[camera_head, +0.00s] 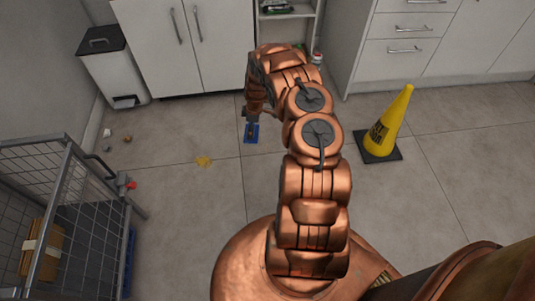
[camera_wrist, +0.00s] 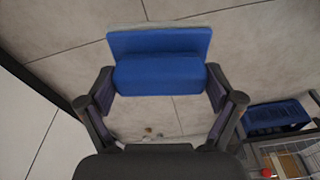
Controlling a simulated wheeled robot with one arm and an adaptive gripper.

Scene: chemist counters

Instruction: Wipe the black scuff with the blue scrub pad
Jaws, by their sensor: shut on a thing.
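The blue scrub pad (camera_wrist: 158,75) fills the upper middle of the wrist view, with a raised blue block on a flat base. My gripper (camera_wrist: 160,88) is shut on it, one finger at each end of the block. In the head view the pad (camera_head: 251,132) is small, low over or on the floor, under my gripper (camera_head: 252,117). I cannot tell whether it touches the floor. I see no black scuff in either view; the pad or my arm may hide it. A yellow stain (camera_head: 204,161) shows on the floor to the left of the pad.
A wire cart (camera_head: 75,215) stands at left, a yellow cone (camera_head: 388,125) at right. A white bin (camera_head: 113,72) and cabinets (camera_head: 182,40) line the back. Small crumpled bits (camera_head: 127,138) lie near the cart. Floor between cart and cone is mostly clear.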

